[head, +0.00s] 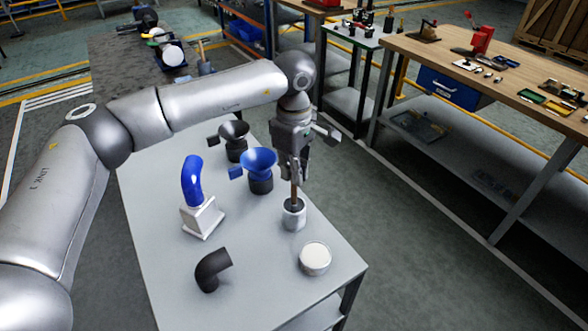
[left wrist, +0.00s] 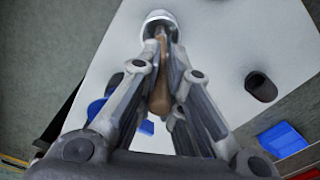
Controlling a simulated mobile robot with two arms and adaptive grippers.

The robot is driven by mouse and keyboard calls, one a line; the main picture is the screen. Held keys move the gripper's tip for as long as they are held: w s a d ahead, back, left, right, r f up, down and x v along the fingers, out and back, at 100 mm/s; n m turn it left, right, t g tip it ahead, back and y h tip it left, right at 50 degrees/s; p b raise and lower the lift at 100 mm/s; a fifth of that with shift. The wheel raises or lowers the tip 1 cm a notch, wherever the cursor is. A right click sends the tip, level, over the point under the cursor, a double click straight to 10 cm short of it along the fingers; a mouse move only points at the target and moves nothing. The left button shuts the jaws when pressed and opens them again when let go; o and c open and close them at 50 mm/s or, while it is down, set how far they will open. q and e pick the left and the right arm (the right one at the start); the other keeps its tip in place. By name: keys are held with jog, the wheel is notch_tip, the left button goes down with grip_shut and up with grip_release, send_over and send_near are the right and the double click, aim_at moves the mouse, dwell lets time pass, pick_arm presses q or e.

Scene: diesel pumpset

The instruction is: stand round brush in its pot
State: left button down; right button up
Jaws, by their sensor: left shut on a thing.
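My left gripper (head: 294,172) is shut on the round brush (head: 294,194), which has a brown wooden handle. The handle also shows between the fingers in the left wrist view (left wrist: 160,82). The brush is roughly upright, and its lower end reaches the mouth of a small light grey pot (head: 293,216) on the grey table. The pot also shows at the top of the left wrist view (left wrist: 158,19). The bristles are hidden, and I cannot tell whether the brush rests on the pot's bottom. My right gripper is out of view.
On the table (head: 255,290) stand a round white-topped tin (head: 315,259), a black elbow (head: 211,268), a blue elbow (head: 191,180) on a white block, a blue funnel (head: 258,162) and a black funnel (head: 234,133). A wooden workbench (head: 470,85) is across the aisle.

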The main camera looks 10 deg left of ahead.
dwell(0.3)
pick_arm(q)
jog(key=c, duration=1.5)
grip_release()
jog(key=o, duration=0.4)
jog(key=shift+r+p, duration=1.55)
jog(key=shift+r, duration=1.95)
